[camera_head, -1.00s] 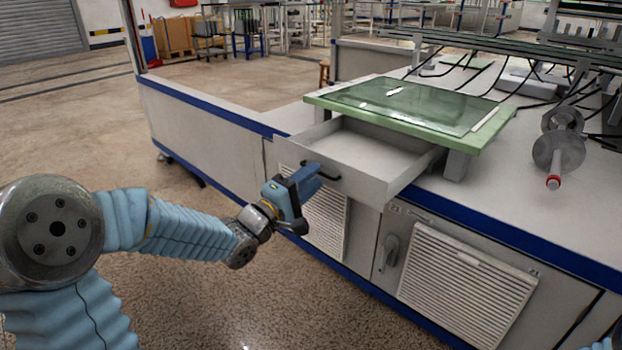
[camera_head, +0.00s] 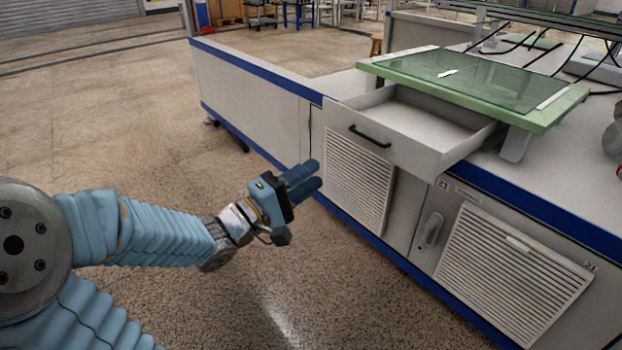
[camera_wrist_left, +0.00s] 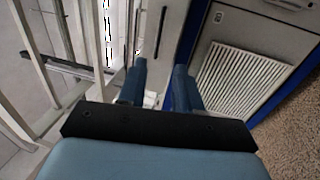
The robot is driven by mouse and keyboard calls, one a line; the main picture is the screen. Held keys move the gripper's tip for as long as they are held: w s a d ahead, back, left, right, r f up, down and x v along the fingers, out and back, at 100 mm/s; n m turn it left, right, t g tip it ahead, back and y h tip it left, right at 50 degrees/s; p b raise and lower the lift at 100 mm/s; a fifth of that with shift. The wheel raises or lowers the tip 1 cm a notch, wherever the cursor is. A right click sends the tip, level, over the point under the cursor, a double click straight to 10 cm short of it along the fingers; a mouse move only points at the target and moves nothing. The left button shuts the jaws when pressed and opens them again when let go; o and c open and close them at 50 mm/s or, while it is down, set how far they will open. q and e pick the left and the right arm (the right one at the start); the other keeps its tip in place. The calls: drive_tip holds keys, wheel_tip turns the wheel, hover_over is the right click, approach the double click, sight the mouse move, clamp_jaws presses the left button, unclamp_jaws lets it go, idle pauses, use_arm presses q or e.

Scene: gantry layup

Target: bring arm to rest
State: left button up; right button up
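My left arm comes in from the left in the head view. Its blue left gripper (camera_head: 306,177) is in the air in front of the bench, below and to the left of the drawer's black handle (camera_head: 370,136), and apart from it. In the left wrist view the two blue fingers (camera_wrist_left: 160,85) stand apart with nothing held between them. The white drawer (camera_head: 420,125) is pulled out and looks empty in the part that shows. My right gripper is in neither view now.
The bench (camera_head: 560,200) has a blue edge and vented cabinet doors (camera_head: 508,270). A green-framed glass panel (camera_head: 548,117) sits above the drawer. A wooden stool (camera_head: 376,44) stands behind. The speckled floor (camera_head: 300,290) in front of the bench is clear.

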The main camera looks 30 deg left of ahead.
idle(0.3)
use_arm(q)
drive_tip(key=w+d+f+m+g+y, duration=0.1)
drive_tip(key=w+d+f+g, duration=0.15)
drive_tip(key=f, duration=0.65)
drive_tip(key=w+d+f+m+g+y, duration=0.1)
drive_tip(key=f+m+g, duration=0.15)
drive_tip(key=f, duration=0.75)
drive_tip(key=w+d+f+m+g+y, duration=0.1)
drive_tip(key=w+d+f+g, duration=0.15)
drive_tip(key=f, duration=0.65)
drive_tip(key=s+d+f+m+g, duration=0.45)
drive_tip(key=s+f, duration=0.35)
drive_tip(key=f, duration=0.2)
drive_tip(key=s+d+f+m+g, duration=0.3)
drive_tip(key=s+d+f+g, duration=0.3)
drive_tip(key=s+f, duration=0.3)
wheel_tip(320, 180, up, 17)
drive_tip(key=d+p, duration=0.1)
drive_tip(key=p, duration=1.6)
drive_tip(key=shift+s+p, duration=0.35)
drive_tip(key=shift+p, duration=0.05)
drive_tip(key=shift+d, duration=0.1)
